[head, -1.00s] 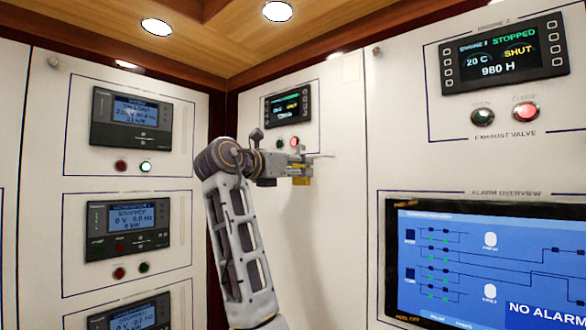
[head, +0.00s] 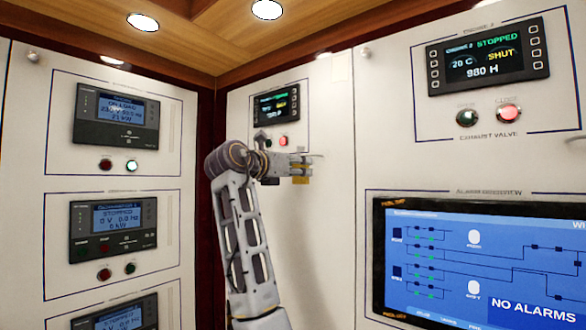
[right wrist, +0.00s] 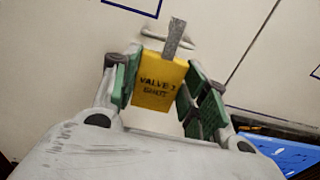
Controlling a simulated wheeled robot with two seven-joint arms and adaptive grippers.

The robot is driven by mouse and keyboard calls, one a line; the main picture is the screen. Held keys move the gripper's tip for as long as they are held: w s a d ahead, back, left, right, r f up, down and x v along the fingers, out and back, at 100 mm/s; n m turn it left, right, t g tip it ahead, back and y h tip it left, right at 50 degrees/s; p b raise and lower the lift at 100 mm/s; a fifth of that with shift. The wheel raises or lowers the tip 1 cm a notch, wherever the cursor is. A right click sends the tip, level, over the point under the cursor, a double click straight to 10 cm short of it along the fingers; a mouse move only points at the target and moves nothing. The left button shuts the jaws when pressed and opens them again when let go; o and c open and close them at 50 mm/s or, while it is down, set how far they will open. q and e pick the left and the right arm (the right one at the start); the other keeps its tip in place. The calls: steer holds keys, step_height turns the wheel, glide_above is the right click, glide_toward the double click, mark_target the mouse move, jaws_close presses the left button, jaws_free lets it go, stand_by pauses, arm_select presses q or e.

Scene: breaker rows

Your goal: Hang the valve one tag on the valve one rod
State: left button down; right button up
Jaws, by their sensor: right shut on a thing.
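The yellow valve one tag (right wrist: 157,82) reads "VALVE 1 SHUT" and has a grey strap (right wrist: 174,38) rising from its top edge. My right gripper (right wrist: 163,90) is shut on the tag, between green finger pads. In the head view the tag (head: 301,180) shows just below my right gripper (head: 300,165), close to the white wall panel. A pale rod (right wrist: 154,34) stands at the wall behind the strap; its end also shows in the head view (head: 318,155). The strap's upper part overlaps the rod; I cannot tell whether they touch. My left gripper is not in view.
A small engine display (head: 277,105) with two buttons is on the wall above my right arm. A large alarm screen (head: 470,260) is at the lower right. The wall below the tag is clear.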

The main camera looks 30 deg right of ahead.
steer(key=shift+x, duration=1.05)
steer(key=shift+f, duration=0.55)
steer(key=o, duration=1.1)
steer(key=shift+c, duration=0.2)
steer(key=v, duration=1.2)
